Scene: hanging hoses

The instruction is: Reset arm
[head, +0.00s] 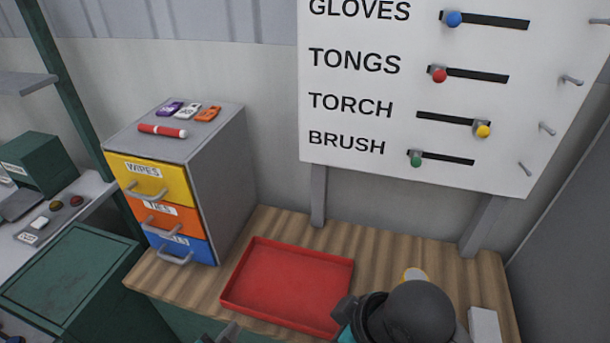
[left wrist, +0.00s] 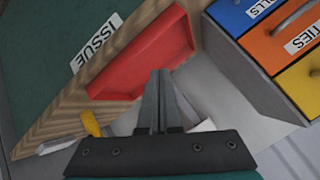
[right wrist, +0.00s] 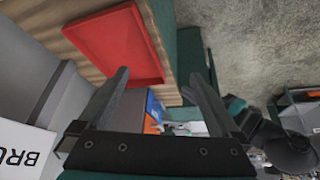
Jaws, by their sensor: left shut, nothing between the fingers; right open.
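My left gripper (head: 222,334) shows only in part at the bottom edge of the head view, near the front of the red tray. In the left wrist view my left gripper (left wrist: 158,75) has its two fingers together with nothing between them. My right gripper (right wrist: 155,80) is open and empty in the right wrist view, its fingers wide apart. The empty red tray (head: 285,285) lies on the wooden bench (head: 185,285). It also shows beyond the fingers in the left wrist view (left wrist: 145,62) and in the right wrist view (right wrist: 115,45).
A grey drawer cabinet (head: 222,165) with yellow, orange and blue drawers stands left of the tray, a red marker (head: 162,131) on top. A white board (head: 400,60) with sliders and pegs rises behind the bench. My dark arm link covers the tray's right front. A green bin (head: 75,275) stands left.

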